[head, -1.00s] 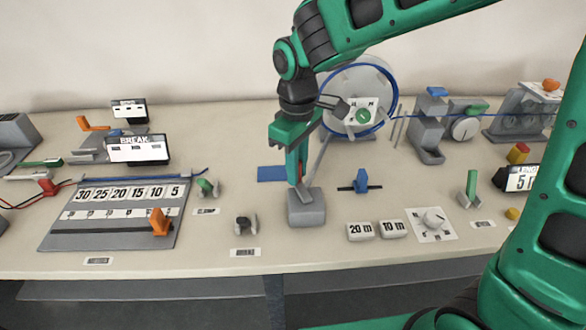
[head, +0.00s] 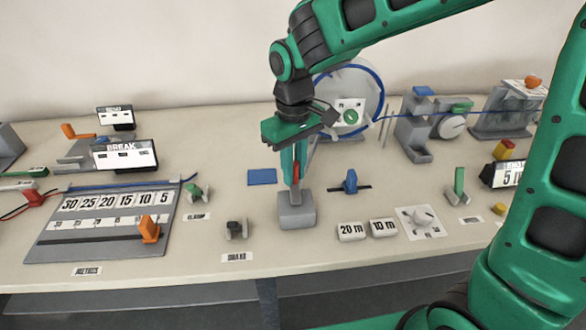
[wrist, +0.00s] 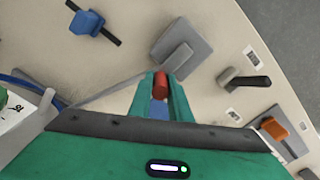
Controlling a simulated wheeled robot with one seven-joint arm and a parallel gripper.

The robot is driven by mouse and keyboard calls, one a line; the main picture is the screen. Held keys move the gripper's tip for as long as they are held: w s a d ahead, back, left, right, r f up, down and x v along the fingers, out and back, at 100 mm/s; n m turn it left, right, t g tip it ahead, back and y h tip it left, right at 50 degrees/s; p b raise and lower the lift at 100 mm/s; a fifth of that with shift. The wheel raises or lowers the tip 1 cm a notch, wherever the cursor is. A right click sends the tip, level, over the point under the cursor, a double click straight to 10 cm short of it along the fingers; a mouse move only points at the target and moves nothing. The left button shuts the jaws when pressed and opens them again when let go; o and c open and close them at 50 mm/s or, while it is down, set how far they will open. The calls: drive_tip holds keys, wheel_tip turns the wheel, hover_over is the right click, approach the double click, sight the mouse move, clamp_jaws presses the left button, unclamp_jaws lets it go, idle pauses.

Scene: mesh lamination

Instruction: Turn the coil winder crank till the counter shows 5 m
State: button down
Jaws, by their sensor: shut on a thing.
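My gripper (head: 295,175) is shut on the red handle (wrist: 160,85) of a grey crank-like piece on a grey base block (head: 297,211). In the wrist view the red handle sits between my two green fingers, and the grey arm (wrist: 177,60) and base are just beyond it. The large reel (head: 372,93) with a blue rim stands behind my gripper, partly hidden by my wrist. A display (head: 511,174) at the right shows a 5; my arm covers the rest of its text.
A blue clamp (head: 350,182), 20 m block (head: 352,231), 10 m block (head: 383,227) and dial plate (head: 421,218) lie to the right. A numbered board (head: 40,245) with an orange slider (head: 149,229) and a BREAK display (head: 125,155) lie left.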

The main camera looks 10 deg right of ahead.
drive_tip(key=c, duration=1.6)
unclamp_jaws()
drive_tip(key=shift+c, duration=0.2)
wheel_tip(320, 180, up, 11)
drive_tip(key=shift+w+f, duration=0.1)
